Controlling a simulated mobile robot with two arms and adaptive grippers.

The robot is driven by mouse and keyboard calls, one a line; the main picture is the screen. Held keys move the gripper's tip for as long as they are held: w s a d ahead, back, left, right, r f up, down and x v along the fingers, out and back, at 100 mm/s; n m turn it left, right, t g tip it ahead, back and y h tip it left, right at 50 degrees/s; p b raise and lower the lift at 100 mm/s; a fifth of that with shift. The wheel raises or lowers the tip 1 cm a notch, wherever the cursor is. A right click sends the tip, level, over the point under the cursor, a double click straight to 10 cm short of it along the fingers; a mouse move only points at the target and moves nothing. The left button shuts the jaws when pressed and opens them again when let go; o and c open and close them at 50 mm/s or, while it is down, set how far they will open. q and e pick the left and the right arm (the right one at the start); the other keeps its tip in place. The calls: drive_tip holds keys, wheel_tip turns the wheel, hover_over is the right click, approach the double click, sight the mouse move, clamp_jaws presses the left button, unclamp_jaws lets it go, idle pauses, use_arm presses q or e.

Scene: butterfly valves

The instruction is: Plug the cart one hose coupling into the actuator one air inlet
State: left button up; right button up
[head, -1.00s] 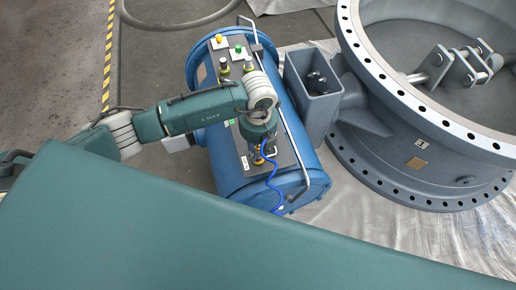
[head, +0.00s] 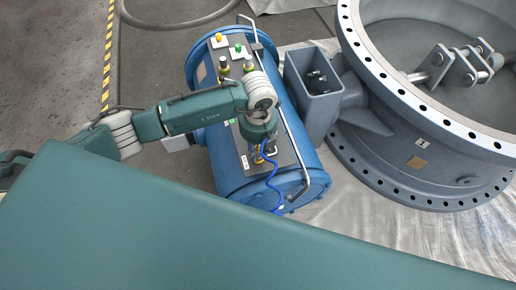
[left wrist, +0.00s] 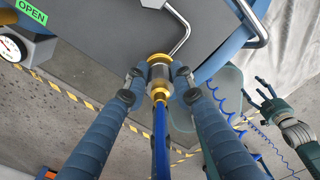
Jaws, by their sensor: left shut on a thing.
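My left gripper (head: 261,146) is over the near end of the grey top panel of the blue cylindrical actuator (head: 228,165). In the left wrist view its two fingers (left wrist: 158,78) are shut on the brass and silver hose coupling (left wrist: 159,72). The blue hose (left wrist: 160,140) runs from the coupling toward the camera, and the head view shows it hanging over the actuator's near end (head: 272,182). The coupling's far end is against or just above the panel; I cannot tell whether it is in the air inlet, which is hidden. My right gripper (left wrist: 266,101) shows open and empty in the left wrist view.
Yellow and green buttons (head: 219,38) and brass fittings stand at the panel's far end. A metal handrail (head: 290,125) runs along the actuator's right side. A grey bracket box (head: 318,90) and the large flanged valve (head: 420,120) are to the right.

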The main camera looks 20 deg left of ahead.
use_arm(q)
drive_tip(key=shift+f, duration=0.4)
drive_tip(key=o, duration=1.2)
drive_tip(key=shift+c, duration=0.2)
drive_tip(key=shift+o, duration=0.2)
drive_tip(key=o, duration=0.4)
drive_tip(key=shift+o, duration=0.2)
drive_tip(key=shift+r, duration=0.1)
drive_tip(key=shift+r+p, duration=2.65)
drive_tip(key=shift+r, duration=1.1)
